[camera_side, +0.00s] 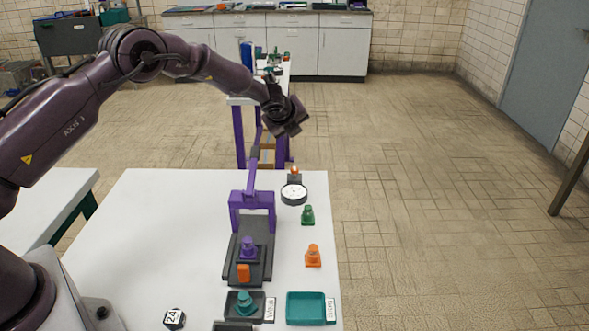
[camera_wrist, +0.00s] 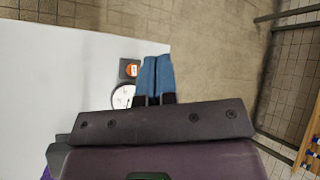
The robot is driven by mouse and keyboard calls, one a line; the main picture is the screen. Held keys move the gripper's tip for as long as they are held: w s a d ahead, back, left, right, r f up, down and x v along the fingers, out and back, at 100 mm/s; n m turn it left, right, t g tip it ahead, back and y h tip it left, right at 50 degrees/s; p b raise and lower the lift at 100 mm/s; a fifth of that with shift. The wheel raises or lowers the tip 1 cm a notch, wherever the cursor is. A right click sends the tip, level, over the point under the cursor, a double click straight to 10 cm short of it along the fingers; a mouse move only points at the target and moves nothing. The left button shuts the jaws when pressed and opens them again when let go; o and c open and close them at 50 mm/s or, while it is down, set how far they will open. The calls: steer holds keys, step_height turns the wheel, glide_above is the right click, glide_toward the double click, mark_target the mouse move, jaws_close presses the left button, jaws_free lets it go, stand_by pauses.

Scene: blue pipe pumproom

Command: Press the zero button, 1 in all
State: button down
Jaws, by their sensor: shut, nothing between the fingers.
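The likely zero button (camera_side: 294,173) is an orange button on a small grey box by the far right edge of the white table, just behind a round white-faced dial (camera_side: 294,194). In the wrist view the orange button (camera_wrist: 132,71) carries a small pale mark, too small to read. The dial (camera_wrist: 123,96) is partly hidden there by my wrist. My gripper (camera_wrist: 157,58) shows two blue fingers shut together and empty, just right of the button in that picture. In the side view my gripper is dark, high above the button and apart from it; its fingertips are not clear.
A purple press-like stand (camera_side: 251,212) stands left of the dial. A green piece (camera_side: 307,215) and an orange piece (camera_side: 313,256) stand near the right edge. A teal tray (camera_side: 306,295) and a dark tray (camera_side: 263,319) lie in front. The table's left part is mostly clear.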

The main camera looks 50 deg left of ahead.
mark_target(292, 169)
steer(key=shift+f, duration=4.4)
steer(key=shift+f, duration=0.15)
steer(key=shift+f, duration=0.3)
steer(key=shift+f, duration=0.95)
steer(key=shift+r, duration=1.4)
steer(key=shift+r, duration=2.5)
